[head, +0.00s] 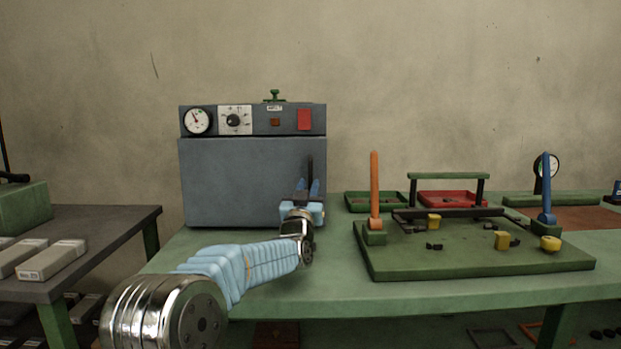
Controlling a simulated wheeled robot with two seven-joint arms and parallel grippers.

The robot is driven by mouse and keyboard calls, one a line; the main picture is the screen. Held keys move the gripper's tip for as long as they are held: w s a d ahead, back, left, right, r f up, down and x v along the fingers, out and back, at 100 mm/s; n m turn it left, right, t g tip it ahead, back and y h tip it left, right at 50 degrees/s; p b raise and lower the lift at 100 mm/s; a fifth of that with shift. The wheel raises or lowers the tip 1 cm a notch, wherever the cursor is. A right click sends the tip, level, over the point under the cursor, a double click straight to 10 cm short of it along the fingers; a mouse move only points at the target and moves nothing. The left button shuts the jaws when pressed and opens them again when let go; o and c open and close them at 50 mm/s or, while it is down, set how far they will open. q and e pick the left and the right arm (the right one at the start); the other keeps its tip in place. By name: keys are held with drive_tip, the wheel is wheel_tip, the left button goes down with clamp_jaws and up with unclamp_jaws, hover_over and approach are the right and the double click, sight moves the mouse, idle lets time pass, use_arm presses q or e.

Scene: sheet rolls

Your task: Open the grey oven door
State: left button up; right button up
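The grey oven (252,165) stands on the green table against the wall. Its door (235,180) is the flat front below the control panel and looks closed. A dark upright handle (310,168) shows near the door's right edge. My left gripper (309,188) is at the lower part of this handle, with its blue fingertips pointing up and toward the door. The fingers seem to be on either side of the handle, but whether they press on it cannot be told. The lower end of the handle is hidden by the gripper. My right gripper is not in view.
The oven's panel carries a dial gauge (197,121), a knob (234,120) and a red patch (304,120). A green board (470,255) with orange and blue levers stands to the right. A dark table (100,222) with pale boxes is at left.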

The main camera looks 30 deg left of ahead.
sight(310, 183)
use_arm(q)
drive_tip(key=shift+p+x, duration=0.4)
drive_tip(key=shift+x, duration=1.25)
clamp_jaws()
